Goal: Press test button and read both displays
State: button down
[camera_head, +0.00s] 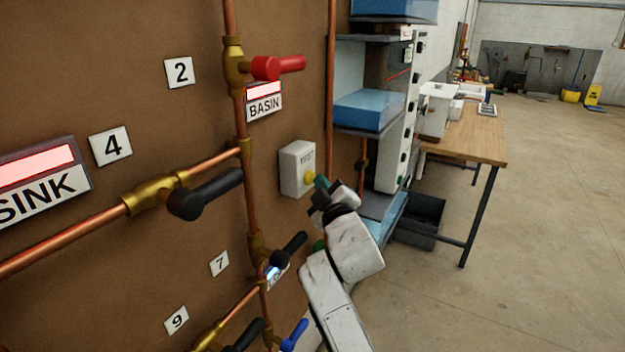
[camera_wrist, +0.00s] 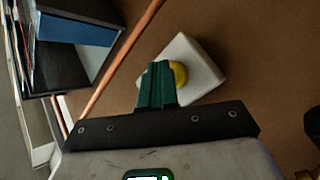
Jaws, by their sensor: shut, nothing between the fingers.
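The test box (camera_head: 296,167) is a white box on the brown panel, with a yellow button (camera_head: 309,177) on its front. In the wrist view the box (camera_wrist: 201,68) is tilted, and the yellow button (camera_wrist: 181,74) is partly hidden behind my fingers. My gripper (camera_head: 321,182) is shut and empty, its green tips at the button; I cannot tell whether they touch it. It also shows in the wrist view (camera_wrist: 158,68). The SINK display (camera_head: 36,169) and the BASIN display (camera_head: 264,91) both show a pale pink lit field with no readable figures.
Copper pipes cross the panel, with a red-handled valve (camera_head: 280,67) and a black-handled valve (camera_head: 205,194). A vertical copper pipe (camera_head: 331,90) runs near the box. Shelves with blue bins (camera_head: 368,110) and a wooden table (camera_head: 470,135) stand to the right. The floor there is open.

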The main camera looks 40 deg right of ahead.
jog(key=shift+w+a, duration=0.1)
jog(key=shift+w, duration=0.15)
jog(key=shift+s, duration=0.1)
dwell(0.5)
jog(key=shift+s+d+p, duration=0.3)
jog(key=shift+s+p, duration=0.25)
jog(key=shift+s, duration=0.2)
jog(key=s+p, duration=0.1)
jog(key=s+d+p, duration=0.1)
jog(key=s, duration=0.1)
jog(key=s+p, duration=0.1)
jog(key=shift+s+d+p, duration=0.35)
jog(key=shift+f, duration=0.1)
dwell(0.6)
